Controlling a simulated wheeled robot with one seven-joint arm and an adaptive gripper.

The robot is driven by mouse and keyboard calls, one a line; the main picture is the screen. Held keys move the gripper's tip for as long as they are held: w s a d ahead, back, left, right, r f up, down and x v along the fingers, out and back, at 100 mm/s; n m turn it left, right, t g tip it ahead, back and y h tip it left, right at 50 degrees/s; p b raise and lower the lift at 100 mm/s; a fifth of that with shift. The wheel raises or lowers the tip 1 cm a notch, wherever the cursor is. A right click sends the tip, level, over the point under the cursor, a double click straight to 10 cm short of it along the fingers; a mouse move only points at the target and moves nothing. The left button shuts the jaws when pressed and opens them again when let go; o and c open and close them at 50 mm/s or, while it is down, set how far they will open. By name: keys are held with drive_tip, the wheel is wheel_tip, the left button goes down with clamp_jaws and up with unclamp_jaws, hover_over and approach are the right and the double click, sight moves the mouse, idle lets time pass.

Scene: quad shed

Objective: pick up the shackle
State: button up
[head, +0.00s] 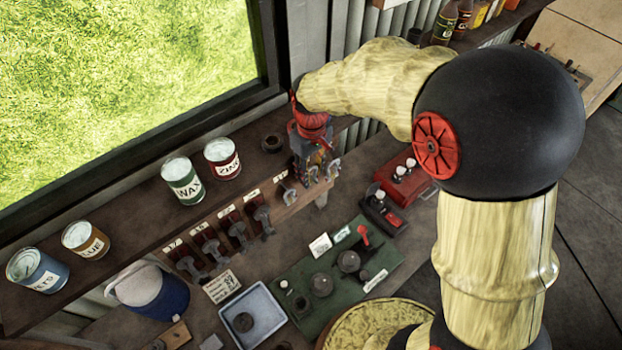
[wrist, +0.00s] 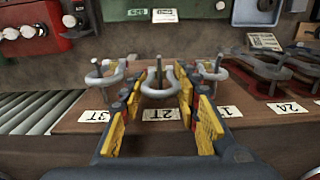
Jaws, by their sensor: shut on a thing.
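Three grey U-shaped shackles stand in a row on a wooden ledge. In the wrist view the middle shackle (wrist: 158,86), behind the 2T label (wrist: 161,114), sits between the yellow-padded fingers of my gripper (wrist: 161,80). My gripper is shut on it, and its pin stands upright. The 3T shackle (wrist: 103,77) is to the left and the shackle by the 1-marked label (wrist: 212,74) is to the right, both outside the fingers. In the head view my gripper (head: 317,160) is at the ledge's end and partly hides the shackles.
Tins, including the WAX tin (head: 183,182), stand on the sill shelf. Below are a green board (head: 300,290), a blue-grey tray (head: 252,314) and a red box (head: 405,180).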

drive_tip(key=s+d, duration=0.7)
drive_tip(key=s, duration=0.3)
drive_tip(key=s+d+r+b, duration=0.1)
drive_tip(key=s+d, duration=0.6)
drive_tip(key=s, duration=0.4)
drive_tip(key=shift+s+d+r+b, duration=0.15)
drive_tip(key=shift+s+d+b, duration=0.1)
drive_tip(key=shift+d+b, duration=0.05)
idle(0.9)
idle(0.5)
